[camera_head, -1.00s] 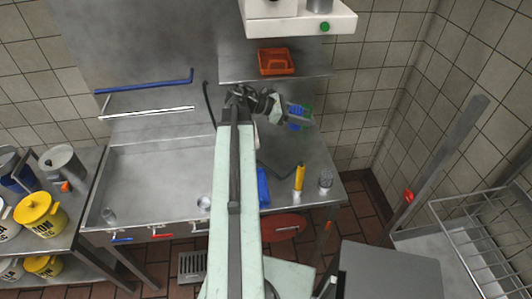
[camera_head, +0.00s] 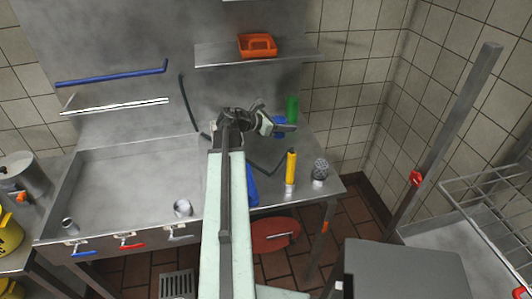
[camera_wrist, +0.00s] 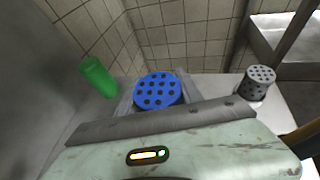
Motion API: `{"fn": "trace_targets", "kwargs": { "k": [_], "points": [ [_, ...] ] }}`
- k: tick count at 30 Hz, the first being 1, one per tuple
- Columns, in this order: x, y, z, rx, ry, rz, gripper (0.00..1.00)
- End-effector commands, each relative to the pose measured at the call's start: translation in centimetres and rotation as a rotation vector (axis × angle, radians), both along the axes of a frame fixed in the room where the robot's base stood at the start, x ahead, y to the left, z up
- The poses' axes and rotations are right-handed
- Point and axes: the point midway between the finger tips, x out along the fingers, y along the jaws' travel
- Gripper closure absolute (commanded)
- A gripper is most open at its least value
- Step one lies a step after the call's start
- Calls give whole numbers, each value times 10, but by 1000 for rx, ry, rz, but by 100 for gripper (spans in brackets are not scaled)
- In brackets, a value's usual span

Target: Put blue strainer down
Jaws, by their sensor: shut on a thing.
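The blue strainer (camera_head: 280,127) is a round blue piece with dark holes in its top. It shows large in the wrist view (camera_wrist: 158,90), between the grey fingers. My gripper (camera_head: 284,128) is shut on it, at the right back part of the steel counter. In the wrist view my gripper (camera_wrist: 157,98) has a finger on each side of the strainer. The strainer's lower part is hidden, so I cannot tell whether it touches the counter.
A green cylinder (camera_head: 291,108) stands just behind the strainer. A grey perforated strainer (camera_head: 320,170) and a yellow bottle (camera_head: 291,167) stand near the counter's front right. An orange caddy (camera_head: 257,45) sits on the wall shelf. The sink (camera_head: 130,185) is at left.

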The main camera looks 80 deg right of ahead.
Motion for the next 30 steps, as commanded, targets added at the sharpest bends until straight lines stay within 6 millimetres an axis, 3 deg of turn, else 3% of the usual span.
{"fn": "trace_targets", "kwargs": {
  "k": [6, 9, 14, 22, 30],
  "points": [
    [0, 0, -49, 0, 0, 0, 97],
    [1, 0, -63, 0, 0, -1, 97],
    [1, 0, -62, 0, 0, 0, 97],
    [1, 1, -102, 0, 0, 0, 97],
    [2, 1, -98, 0, 0, 1, 97]
  ]
}}
